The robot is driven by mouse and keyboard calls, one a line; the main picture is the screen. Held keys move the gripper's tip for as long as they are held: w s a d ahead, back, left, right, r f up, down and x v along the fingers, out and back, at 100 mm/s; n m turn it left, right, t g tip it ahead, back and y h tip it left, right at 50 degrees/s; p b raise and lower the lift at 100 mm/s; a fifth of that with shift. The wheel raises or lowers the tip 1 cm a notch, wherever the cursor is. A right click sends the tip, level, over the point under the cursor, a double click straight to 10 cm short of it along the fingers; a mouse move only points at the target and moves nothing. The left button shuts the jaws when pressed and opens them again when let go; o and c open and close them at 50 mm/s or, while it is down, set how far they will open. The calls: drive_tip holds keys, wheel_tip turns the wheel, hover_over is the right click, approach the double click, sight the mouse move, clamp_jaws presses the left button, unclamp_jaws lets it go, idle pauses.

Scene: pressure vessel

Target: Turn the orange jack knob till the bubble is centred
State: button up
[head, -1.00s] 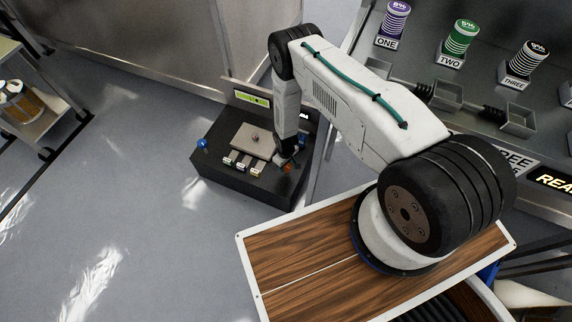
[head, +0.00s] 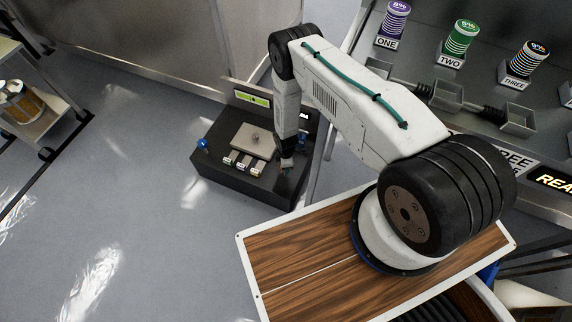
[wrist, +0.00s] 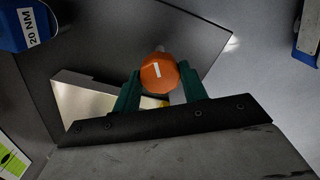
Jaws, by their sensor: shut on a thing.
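The orange jack knob (wrist: 158,72) has a white mark on its top and sits between the two green fingers of my gripper (wrist: 160,90) in the wrist view. My gripper is shut on it. In the head view my gripper (head: 287,164) reaches down at the right front of the dark block (head: 262,182), and the knob is mostly hidden. The yellow-green level vial (head: 253,98) is on the upright panel behind the block. A yellow-green strip also shows at the lower left of the wrist view (wrist: 12,160). The bubble's position is too small to tell.
A metal plate (head: 250,142) and several labelled tabs are on the block, with a blue knob (head: 202,144) at its left. In the wrist view a blue part labelled 20 NM (wrist: 22,25) is at the upper left. A cart (head: 35,105) stands far left; the floor between is clear.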

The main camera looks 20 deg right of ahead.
drive_tip(key=shift+n, duration=1.1)
drive_tip(key=o, duration=1)
drive_tip(key=shift+c, duration=0.2)
wheel_tip(320, 180, up, 8)
drive_tip(key=shift+f, duration=0.1)
